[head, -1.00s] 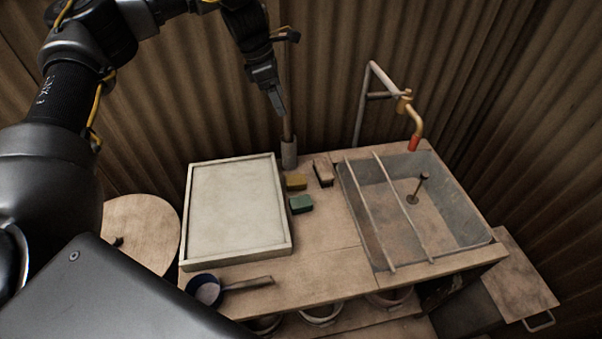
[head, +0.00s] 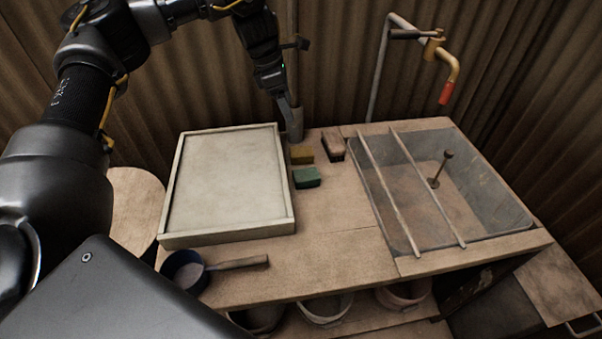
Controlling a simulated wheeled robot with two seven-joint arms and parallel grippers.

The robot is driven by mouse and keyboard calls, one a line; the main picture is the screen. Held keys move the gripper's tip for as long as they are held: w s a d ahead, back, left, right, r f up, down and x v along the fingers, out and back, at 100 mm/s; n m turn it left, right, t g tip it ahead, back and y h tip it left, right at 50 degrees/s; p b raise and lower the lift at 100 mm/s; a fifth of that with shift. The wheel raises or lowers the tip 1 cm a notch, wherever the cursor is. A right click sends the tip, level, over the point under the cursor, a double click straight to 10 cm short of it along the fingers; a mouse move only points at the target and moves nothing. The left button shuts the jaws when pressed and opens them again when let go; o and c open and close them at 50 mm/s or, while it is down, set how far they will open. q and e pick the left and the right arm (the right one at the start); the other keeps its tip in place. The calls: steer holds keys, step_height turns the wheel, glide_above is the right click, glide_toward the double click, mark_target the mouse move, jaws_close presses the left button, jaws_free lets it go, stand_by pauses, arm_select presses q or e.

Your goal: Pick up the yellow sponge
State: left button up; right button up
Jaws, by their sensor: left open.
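The yellow sponge (head: 301,154) lies on the wooden worktop, between the pale framed board and a wooden-backed brush. A green sponge (head: 307,177) lies just in front of it. My left gripper (head: 289,112) hangs above and behind the yellow sponge, pointing down in front of a grey cup. It looks empty and is apart from the sponge. Its fingers are seen nearly edge-on. My right gripper does not show.
The pale framed board (head: 228,188) fills the left of the worktop (head: 335,245). A brush (head: 333,145) stands right of the sponge. A grey cup (head: 295,124) is behind. A sink (head: 500,205) with two rails and a tap (head: 453,70) is at right. A dark pan (head: 185,270) is in front.

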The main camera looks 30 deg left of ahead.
arm_select(q)
steer(key=b, duration=0.4)
glide_toward(300, 151)
steer(key=x, duration=0.4)
steer(key=shift+w+a+f, duration=0.15)
steer(key=shift+w+f, duration=0.1)
steer(key=shift+f, duration=0.1)
steer(key=x, duration=0.4)
steer(key=shift+s+d+f, duration=0.1)
steer(key=shift+s+d, duration=0.1)
steer(key=shift+d, duration=0.05)
steer(key=shift+d+f, duration=0.1)
steer(key=shift+f, duration=0.35)
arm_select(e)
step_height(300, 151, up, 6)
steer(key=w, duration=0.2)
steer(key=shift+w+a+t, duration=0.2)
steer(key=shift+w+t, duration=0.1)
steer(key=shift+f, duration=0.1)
arm_select(q)
steer(key=c, duration=1.1)
steer(key=shift+o, duration=0.2)
